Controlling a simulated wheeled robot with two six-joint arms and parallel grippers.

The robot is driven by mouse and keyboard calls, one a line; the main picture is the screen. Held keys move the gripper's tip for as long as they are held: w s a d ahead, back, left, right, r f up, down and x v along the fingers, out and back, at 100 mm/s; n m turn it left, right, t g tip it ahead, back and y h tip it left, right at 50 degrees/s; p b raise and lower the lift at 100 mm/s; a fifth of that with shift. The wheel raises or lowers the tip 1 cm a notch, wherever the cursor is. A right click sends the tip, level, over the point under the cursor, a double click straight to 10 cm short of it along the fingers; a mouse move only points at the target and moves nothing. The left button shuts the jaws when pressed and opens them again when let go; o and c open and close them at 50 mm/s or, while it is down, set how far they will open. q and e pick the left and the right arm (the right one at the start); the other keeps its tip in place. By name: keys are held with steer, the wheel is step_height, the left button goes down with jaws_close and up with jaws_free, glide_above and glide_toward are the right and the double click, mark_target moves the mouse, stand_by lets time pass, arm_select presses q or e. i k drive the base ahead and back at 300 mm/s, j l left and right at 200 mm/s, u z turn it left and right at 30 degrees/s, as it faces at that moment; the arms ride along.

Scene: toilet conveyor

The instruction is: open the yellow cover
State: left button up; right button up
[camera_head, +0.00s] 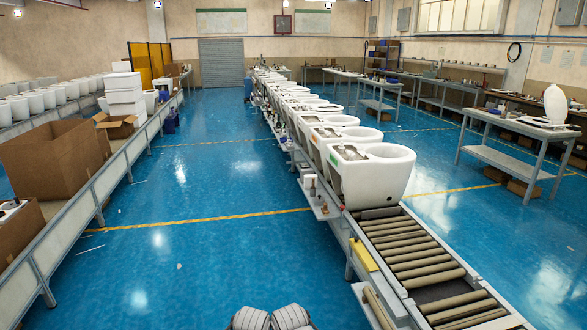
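A small yellow piece (363,254), the only thing here that looks like the yellow cover, sits on the near left side of the roller conveyor (420,262). It is a narrow slanted bar beside the rollers, just in front of the nearest white toilet (372,172). From here I cannot tell whether it is open or closed. Two grey rounded parts of my own body show at the bottom edge. No gripper fingers can be seen, and nothing of mine touches the yellow piece.
Several white toilets stand in a row along the conveyor, going back. Small side shelves (322,207) jut out on its left. A second line with cardboard boxes (55,160) runs along the left. A grey table (510,160) stands at right. Blue floor (200,255) between the lines is clear.

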mark_target(371, 264)
steer(key=i+z, duration=0.2)
steer(key=i, duration=1.6)
steer(key=i+z, duration=0.4)
steer(key=i, duration=0.6)
steer(key=i+l+z, duration=0.3)
steer(key=i+l, duration=0.05)
steer(key=i, duration=0.1)
